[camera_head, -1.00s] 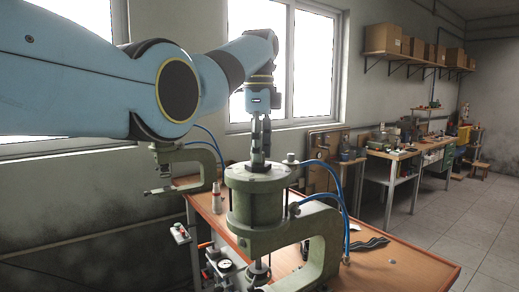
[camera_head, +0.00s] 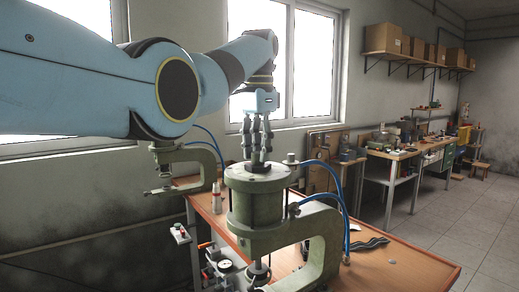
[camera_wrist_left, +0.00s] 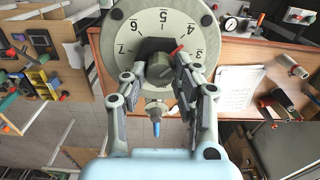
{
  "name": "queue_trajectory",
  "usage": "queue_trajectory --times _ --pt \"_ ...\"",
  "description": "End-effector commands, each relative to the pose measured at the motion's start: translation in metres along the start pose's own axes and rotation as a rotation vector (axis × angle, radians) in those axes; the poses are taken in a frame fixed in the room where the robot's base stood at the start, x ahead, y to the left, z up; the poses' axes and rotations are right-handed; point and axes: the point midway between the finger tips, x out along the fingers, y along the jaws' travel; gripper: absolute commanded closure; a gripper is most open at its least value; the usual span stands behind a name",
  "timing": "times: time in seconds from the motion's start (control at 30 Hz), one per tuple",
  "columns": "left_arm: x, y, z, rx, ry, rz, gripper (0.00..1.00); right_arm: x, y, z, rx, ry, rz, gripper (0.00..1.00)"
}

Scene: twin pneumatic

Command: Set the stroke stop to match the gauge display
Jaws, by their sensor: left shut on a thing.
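The stroke stop is a dark knob (camera_wrist_left: 160,66) with a red pointer, centred on a pale numbered dial (camera_wrist_left: 148,30). In the left wrist view the pointer aims up and right, toward the side with the 3 and 4. The dial tops the green press cylinder (camera_head: 255,205). My left gripper (camera_head: 257,160) comes down from above and is shut on the knob, its fingers on either side; it also shows in the left wrist view (camera_wrist_left: 160,80). A small round gauge (camera_wrist_left: 230,23) sits beside the press; its reading is too small to tell. My right gripper is not in view.
A second green press (camera_head: 187,158) stands to the left, behind the first. Blue air hoses (camera_head: 345,205) loop close to the cylinder's right. The orange-brown bench (camera_head: 400,265) is mostly clear at the right. White papers (camera_wrist_left: 238,88) show in the left wrist view.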

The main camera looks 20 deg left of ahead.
Motion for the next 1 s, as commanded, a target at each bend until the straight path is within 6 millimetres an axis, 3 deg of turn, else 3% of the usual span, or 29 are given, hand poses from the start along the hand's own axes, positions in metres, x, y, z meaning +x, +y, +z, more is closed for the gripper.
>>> queue_trajectory --times 0.67,0.7,0.87,1.0 --pt "0.0003 -0.0007 0.0008 -0.064 -0.002 0.000 1.00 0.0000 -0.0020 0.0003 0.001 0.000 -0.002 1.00" --pt "0.0003 -0.0007 0.0008 -0.064 -0.002 0.000 0.69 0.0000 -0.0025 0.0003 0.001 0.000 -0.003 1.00" --pt "0.0003 -0.0004 0.0006 -0.063 -0.002 0.000 0.49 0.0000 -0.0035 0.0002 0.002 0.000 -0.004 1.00" --pt "0.0003 -0.0001 0.0003 -0.062 -0.001 0.001 0.49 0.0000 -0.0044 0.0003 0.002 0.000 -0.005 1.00"
